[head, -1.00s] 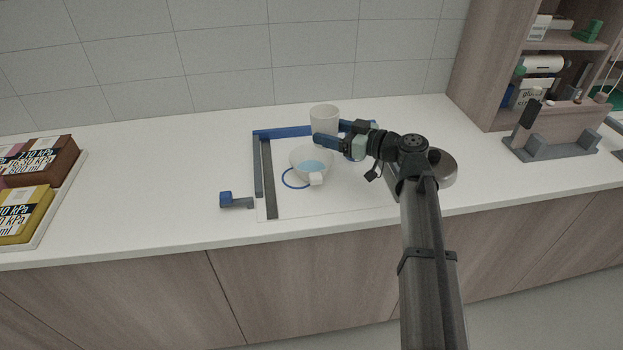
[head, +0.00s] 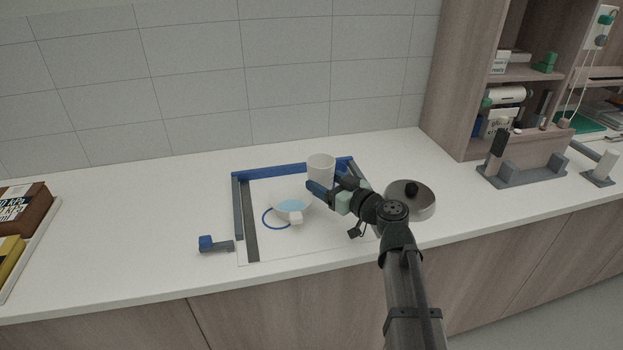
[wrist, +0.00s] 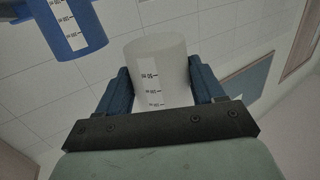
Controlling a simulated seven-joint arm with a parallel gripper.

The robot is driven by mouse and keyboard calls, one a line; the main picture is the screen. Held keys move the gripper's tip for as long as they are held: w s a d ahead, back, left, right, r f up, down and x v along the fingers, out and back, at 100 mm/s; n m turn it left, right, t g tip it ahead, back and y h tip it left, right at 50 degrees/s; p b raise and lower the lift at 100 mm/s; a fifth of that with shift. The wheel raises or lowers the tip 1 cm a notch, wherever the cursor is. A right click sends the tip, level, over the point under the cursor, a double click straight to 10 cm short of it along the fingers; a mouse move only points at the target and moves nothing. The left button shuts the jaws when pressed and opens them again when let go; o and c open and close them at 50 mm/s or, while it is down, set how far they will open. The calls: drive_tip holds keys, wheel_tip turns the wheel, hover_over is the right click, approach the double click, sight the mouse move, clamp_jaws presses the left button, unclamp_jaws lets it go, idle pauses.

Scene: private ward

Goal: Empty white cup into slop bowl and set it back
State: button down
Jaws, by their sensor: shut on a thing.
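The white cup (head: 321,166) is in my gripper (head: 314,190), above the back of the marked area on the counter. It looks about upright in the head view; its inside cannot be made out. In the wrist view the cup (wrist: 160,68) stands between the two blue fingers of my gripper (wrist: 160,88), with a scale strip on its side. A pale bowl (head: 291,210) with light blue inside and a white tab in front stands left of and nearer than the cup, apart from it. I take it for the slop bowl.
A blue ring (head: 267,222) lies beside the bowl. Blue and grey bars (head: 270,170) border the area. A blue scaled vessel (wrist: 88,38) shows in the wrist view. The counter at left is mostly clear.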

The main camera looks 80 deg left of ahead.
drive_tip(key=shift+w+d+f+m+t+y, duration=0.4)
drive_tip(key=shift+w+d+f+m+t, duration=0.5)
drive_tip(key=shift+f+t, duration=0.35)
drive_tip(key=shift+w+d+f+m+t+y, duration=0.4)
drive_tip(key=shift+w+d+f+m+t, duration=0.4)
drive_tip(key=shift+w+f+t, duration=0.45)
drive_tip(key=shift+w+d+f+m+t+y, duration=0.4)
drive_tip(key=shift+w+d+f+m+t, duration=0.4)
drive_tip(key=shift+f+t, duration=0.4)
drive_tip(key=shift+d+f, duration=0.15)
drive_tip(key=shift+f, duration=0.6)
drive_tip(key=shift+c, duration=0.3)
unclamp_jaws()
drive_tip(key=shift+d, duration=0.1)
